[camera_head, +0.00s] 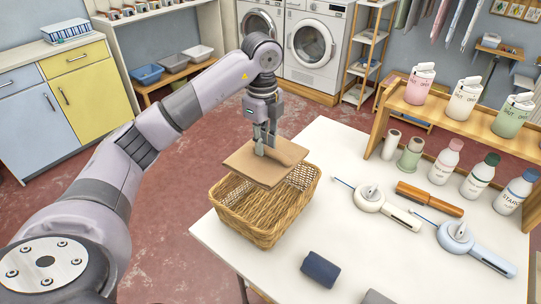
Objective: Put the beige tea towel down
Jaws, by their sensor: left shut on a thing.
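My left gripper (266,143) is shut on the beige tea towel (259,166), a flat folded tan piece with a thicker fold at its right side. It holds the towel over the wicker basket (262,217), near the basket's rear part. The towel hides part of the basket's opening and rear rim; from this angle I cannot tell whether it touches the rim. The visible inside of the basket shows only wicker. My right gripper is not in view.
The basket stands on the white table (345,165) at its left edge. A dark blue roll (320,269) and a grey roll (376,298) lie in front.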

